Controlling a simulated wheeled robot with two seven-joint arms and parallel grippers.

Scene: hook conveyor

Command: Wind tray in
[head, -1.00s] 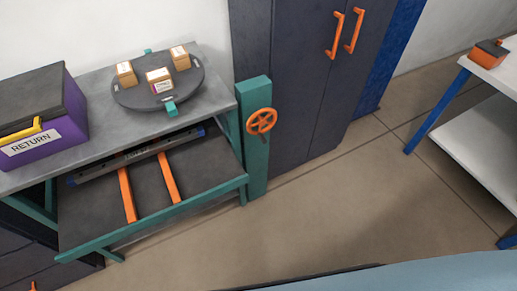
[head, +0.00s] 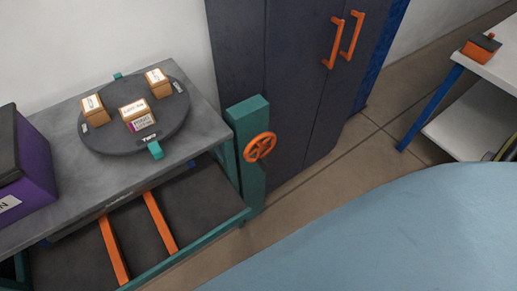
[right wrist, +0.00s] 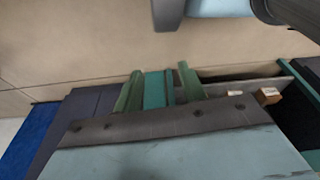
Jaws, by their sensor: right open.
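The tray (head: 188,211) is a dark panel with two orange bars (head: 161,222) and a teal front edge (head: 190,251). It sticks out from under the grey table's front edge. An orange handwheel (head: 260,147) sits on the side of a teal post (head: 249,175) at the table's right end. My right gripper (right wrist: 157,78) shows in the right wrist view with its two green fingers apart and nothing seen held. A teal post-like part (right wrist: 154,90) appears between or beyond the fingers; contact cannot be told. Neither gripper shows in the head view.
A dark turntable (head: 101,143) with three small boxes stands on the grey table (head: 57,202), beside a purple bin (head: 36,164). A dark cabinet (head: 290,80) with orange handles is behind the post. A white table (head: 497,68) stands at right. Floor between is clear.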

